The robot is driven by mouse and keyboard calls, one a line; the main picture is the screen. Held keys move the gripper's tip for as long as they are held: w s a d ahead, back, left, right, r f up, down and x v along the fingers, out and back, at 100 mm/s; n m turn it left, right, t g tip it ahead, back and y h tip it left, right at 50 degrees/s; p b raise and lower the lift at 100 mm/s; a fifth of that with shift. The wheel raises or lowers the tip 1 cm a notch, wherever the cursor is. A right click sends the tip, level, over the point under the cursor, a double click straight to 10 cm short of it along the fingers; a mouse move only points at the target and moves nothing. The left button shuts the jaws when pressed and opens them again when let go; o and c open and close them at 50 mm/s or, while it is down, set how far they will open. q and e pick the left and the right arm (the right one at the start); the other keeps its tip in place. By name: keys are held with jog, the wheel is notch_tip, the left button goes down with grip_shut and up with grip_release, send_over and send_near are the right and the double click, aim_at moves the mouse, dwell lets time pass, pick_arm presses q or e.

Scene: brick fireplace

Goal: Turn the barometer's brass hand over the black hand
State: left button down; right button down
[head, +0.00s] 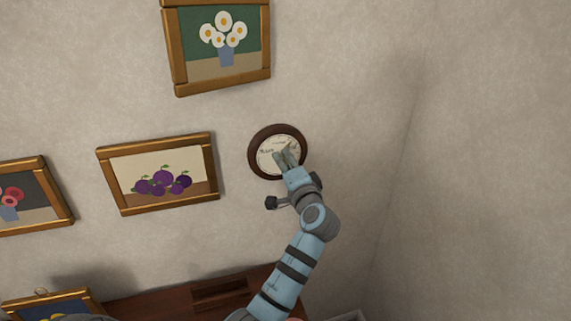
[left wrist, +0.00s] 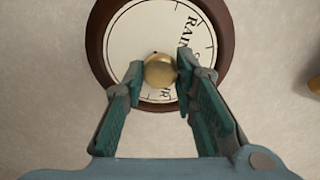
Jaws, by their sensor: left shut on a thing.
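The round barometer (head: 252,152) hangs on the wall, with a dark brown rim and a cream face. In the left wrist view its face (left wrist: 128,35) shows printed letters, partly covered by my fingers. A round brass knob (left wrist: 160,71) stands out at the middle of the face. My left gripper (head: 285,157) is at the barometer's face, its fingers shut on the brass knob from both sides. I cannot make out the brass hand or the black hand clearly; the knob and fingers cover part of the dial. My right gripper is not in view.
A framed plum picture (head: 157,203) hangs left of the barometer and a flower picture (head: 217,82) above it. Another frame (head: 70,205) is at the far left. A wooden mantel (head: 150,305) lies below. The wall to the right is bare up to the corner.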

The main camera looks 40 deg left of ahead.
pick_arm(q)
jog(key=c, duration=1.3)
grip_release()
jog(key=v, duration=0.7)
jog(key=shift+s+d, duration=0.1)
jog(key=shift+d, duration=0.2)
jog(key=shift+a, duration=0.15)
